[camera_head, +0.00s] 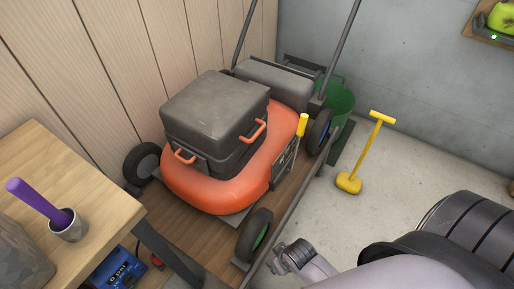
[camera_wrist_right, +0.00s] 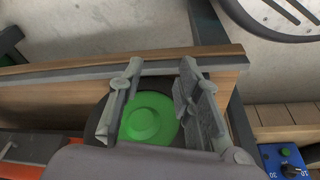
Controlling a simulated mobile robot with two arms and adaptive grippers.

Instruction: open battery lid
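The orange lawn mower (camera_head: 285,127) stands on a wooden platform against the panelled wall. Its dark grey battery lid (camera_head: 215,105) sits on top, looks closed, and has two orange handles, one at its front (camera_head: 184,156) and one at its right side (camera_head: 253,132). My right gripper (camera_head: 293,257) is at the lower middle of the head view, apart from the mower, to the right of its front wheel. In the right wrist view my right gripper (camera_wrist_right: 161,75) has its fingers spread and empty above the green-hubbed wheel (camera_wrist_right: 148,118). My left gripper is out of view.
A wooden workbench (camera_head: 95,205) with a purple-handled tool in a cup (camera_head: 68,226) is at the left. A blue battery box (camera_head: 117,268) stands below it. A yellow-handled tool (camera_head: 366,152) and a green bucket (camera_head: 341,98) are at the right. The concrete floor there has free room.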

